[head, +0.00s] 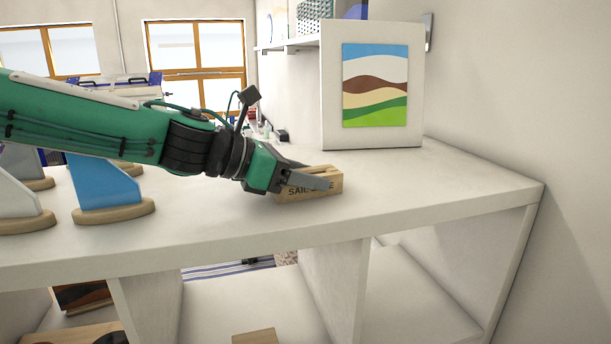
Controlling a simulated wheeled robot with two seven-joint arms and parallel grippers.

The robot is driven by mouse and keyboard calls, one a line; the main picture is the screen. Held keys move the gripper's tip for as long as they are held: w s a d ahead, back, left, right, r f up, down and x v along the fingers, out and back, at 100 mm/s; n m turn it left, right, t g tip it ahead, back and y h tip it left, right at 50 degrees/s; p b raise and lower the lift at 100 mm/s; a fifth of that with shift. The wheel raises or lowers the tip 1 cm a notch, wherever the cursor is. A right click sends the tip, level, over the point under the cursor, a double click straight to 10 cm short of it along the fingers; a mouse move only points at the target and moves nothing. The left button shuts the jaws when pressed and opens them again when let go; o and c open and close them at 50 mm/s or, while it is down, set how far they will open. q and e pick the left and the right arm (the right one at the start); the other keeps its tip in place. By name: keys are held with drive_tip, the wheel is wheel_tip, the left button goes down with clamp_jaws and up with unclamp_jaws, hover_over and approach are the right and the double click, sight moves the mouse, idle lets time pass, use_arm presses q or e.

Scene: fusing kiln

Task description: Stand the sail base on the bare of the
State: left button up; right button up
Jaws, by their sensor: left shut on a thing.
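The sail base is a light wooden block (327,184) with dark lettering on its front, partly covered by a gripper finger. It rests on, or is held very close to, the white counter top (430,188); I cannot tell which. My left gripper (318,180) comes in from the left and is shut on the block, with a grey finger across its front face. My right gripper does not show.
A white panel with a landscape picture (375,85) stands behind the block. Blue (103,186) and grey (18,199) sails on wooden bases stand at the left. Open compartments lie below the counter, one holding a wooden block (255,337). The counter's right side is clear.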

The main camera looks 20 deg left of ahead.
use_arm(q)
drive_tip(key=shift+f+b, duration=0.1)
drive_tip(key=shift+b, duration=0.2)
drive_tip(key=shift+f, duration=0.1)
idle(0.5)
drive_tip(key=o, duration=1.2)
drive_tip(key=shift+c, duration=0.2)
